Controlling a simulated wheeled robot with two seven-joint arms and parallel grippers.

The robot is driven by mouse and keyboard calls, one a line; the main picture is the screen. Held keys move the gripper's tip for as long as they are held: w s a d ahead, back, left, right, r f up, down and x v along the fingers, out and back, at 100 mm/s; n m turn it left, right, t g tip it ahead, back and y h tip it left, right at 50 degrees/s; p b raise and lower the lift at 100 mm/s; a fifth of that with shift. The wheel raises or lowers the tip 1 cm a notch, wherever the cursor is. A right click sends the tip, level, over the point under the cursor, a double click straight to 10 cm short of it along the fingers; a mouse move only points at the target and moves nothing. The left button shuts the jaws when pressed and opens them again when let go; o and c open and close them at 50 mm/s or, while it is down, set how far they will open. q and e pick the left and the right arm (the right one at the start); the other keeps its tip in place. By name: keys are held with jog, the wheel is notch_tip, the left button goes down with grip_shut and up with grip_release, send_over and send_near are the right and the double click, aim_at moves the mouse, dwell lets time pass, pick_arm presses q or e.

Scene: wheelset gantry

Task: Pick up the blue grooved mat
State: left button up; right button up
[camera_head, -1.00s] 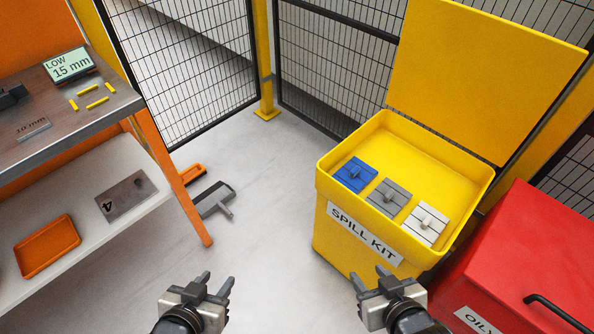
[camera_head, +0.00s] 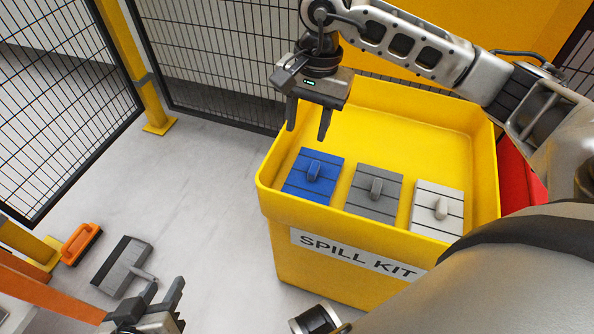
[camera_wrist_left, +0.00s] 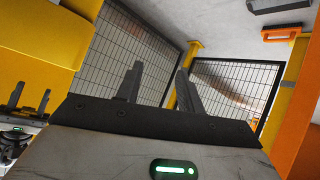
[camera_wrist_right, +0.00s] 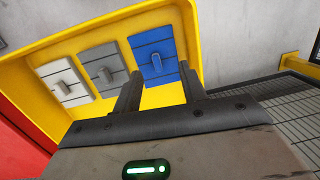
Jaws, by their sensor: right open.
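The blue grooved mat (camera_head: 304,186) lies in the yellow spill kit bin (camera_head: 448,122), at the left end of a row, with a small raised grip on top. It also shows in the right wrist view (camera_wrist_right: 145,45), just beyond the fingertips. My right gripper (camera_head: 308,134) is open and empty, above the bin's left side and a little behind the blue mat, fingers pointing down. In the right wrist view its fingers (camera_wrist_right: 158,82) stand apart. My left gripper (camera_head: 162,296) is low at the bottom left of the head view, away from the bin; its fingers are apart and empty (camera_wrist_left: 157,80).
A grey mat (camera_head: 364,202) and a white mat (camera_head: 431,222) lie beside the blue one in the bin. A red container (camera_head: 520,170) stands at the right. A grey squeegee-like tool (camera_head: 120,268) and an orange brush (camera_head: 80,242) lie on the floor at the left.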

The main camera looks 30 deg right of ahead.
jog(key=w+d+h, duration=0.2)
jog(key=d, duration=0.1)
jog(key=b, duration=0.2)
send_over(314, 167)
notch_tip(314, 167, down, 10)
jog(key=shift+d+r, duration=0.1)
jog(key=shift+r, duration=0.1)
notch_tip(314, 167, down, 5)
jog(key=shift+f+b, duration=0.1)
jog(key=shift+b, duration=0.75)
jog(key=shift+f, duration=0.3)
jog(key=c, duration=0.7)
pick_arm(q)
jog(key=shift+w+d+r+t+h, duration=0.25)
jog(key=shift+w+d+r+t, duration=0.1)
jog(key=shift+r+t, duration=0.15)
jog(key=shift+w+d+r+t+h, duration=0.25)
jog(key=shift+d+r+t, duration=0.15)
jog(key=shift+r, duration=0.15)
pick_arm(e)
grip_shut()
